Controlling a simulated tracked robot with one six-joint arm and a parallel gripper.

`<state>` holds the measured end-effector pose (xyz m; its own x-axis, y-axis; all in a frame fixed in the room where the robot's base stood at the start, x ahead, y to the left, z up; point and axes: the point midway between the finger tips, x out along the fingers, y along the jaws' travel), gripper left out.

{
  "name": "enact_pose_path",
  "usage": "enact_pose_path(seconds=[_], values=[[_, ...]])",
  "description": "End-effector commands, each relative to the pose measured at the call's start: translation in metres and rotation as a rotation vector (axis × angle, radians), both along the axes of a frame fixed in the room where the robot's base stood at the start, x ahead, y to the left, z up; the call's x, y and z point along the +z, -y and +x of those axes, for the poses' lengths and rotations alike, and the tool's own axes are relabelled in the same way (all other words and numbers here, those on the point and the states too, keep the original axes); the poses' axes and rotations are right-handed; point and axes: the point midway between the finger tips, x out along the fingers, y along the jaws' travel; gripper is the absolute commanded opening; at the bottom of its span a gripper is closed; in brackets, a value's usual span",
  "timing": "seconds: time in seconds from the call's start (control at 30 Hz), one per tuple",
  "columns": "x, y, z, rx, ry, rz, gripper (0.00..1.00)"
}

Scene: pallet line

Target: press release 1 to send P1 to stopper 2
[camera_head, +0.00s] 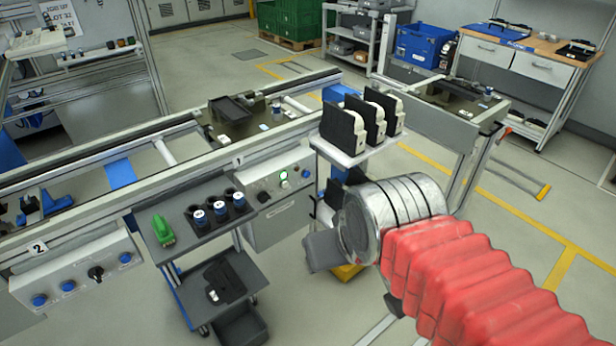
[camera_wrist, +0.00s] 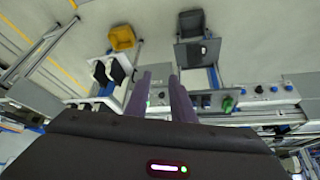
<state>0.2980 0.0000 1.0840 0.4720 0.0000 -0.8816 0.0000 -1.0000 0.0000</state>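The panel marked 1 (camera_head: 280,200) is on the front of the conveyor. The panel marked 2 (camera_head: 75,275) is at the lower left, with blue buttons and a black knob. My gripper (camera_head: 318,250) is in front of and right of panel 1, apart from it. In the wrist view, its purple fingers (camera_wrist: 161,80) are spread and empty.
A trolley (camera_head: 205,240) with dark cups and a green part (camera_head: 163,230) stands left of panel 1. A small stand (camera_head: 355,153) holding black-and-white parts is just behind my wrist. Clear floor with yellow lines lies at the right.

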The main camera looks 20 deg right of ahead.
Motion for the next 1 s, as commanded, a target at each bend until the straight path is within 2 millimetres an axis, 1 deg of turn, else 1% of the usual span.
enact_pose_path(seconds=[0.03,0.3,1.0], values=[[0.0000,0.0000,0.0000,0.000,0.000,0.000,0.18],[0.0000,0.0000,0.0000,0.000,0.000,0.000,0.00],[0.0000,0.0000,0.0000,0.000,0.000,0.000,0.00]])
